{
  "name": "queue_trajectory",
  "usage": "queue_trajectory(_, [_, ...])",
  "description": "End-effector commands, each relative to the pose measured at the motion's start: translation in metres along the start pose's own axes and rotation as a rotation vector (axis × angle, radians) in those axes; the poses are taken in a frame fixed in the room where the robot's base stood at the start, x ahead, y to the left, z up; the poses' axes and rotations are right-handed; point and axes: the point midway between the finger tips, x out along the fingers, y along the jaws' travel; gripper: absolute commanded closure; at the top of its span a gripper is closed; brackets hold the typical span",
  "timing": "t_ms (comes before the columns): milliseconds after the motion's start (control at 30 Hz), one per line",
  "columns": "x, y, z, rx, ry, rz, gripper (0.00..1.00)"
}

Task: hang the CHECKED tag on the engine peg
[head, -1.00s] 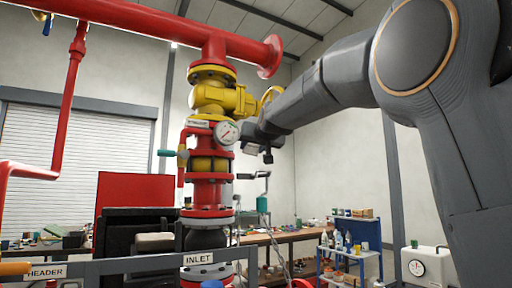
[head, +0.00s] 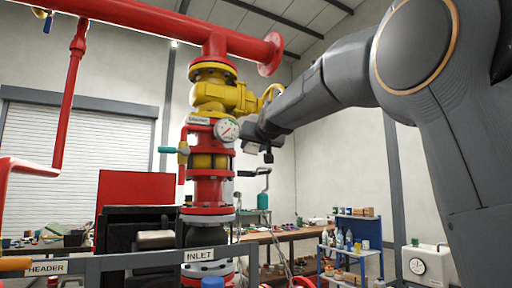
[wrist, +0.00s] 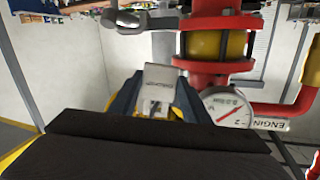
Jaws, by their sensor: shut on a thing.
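My gripper (head: 262,150) is at the end of the arm, just right of the pressure gauge on the red and yellow pump stack. A white sign (wrist: 292,122) starting with "ENGIN" is beside the gauge in the wrist view, partly cut off. It also shows in the head view (head: 199,121), too small to read. I cannot make out the engine peg.
The white gauge (head: 227,130) is close to my gripper; it also shows in the wrist view (wrist: 230,110). A grey crank handle (head: 264,182) is below my gripper. A red pipe (head: 150,18) runs overhead. The INLET rail (head: 160,261) crosses the front.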

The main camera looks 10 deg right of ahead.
Motion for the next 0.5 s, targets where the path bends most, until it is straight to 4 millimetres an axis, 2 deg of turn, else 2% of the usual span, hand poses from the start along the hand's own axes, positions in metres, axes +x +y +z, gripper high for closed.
queue_trajectory(33, [-0.0001,-0.0001,-0.0003,0.000,0.000,0.000,0.56])
queue_trajectory(167, [-0.0001,-0.0001,-0.0002,0.000,0.000,0.000,0.35])
queue_trajectory(500, [-0.0002,-0.0009,-0.0001,0.000,0.000,-0.001,0.35])
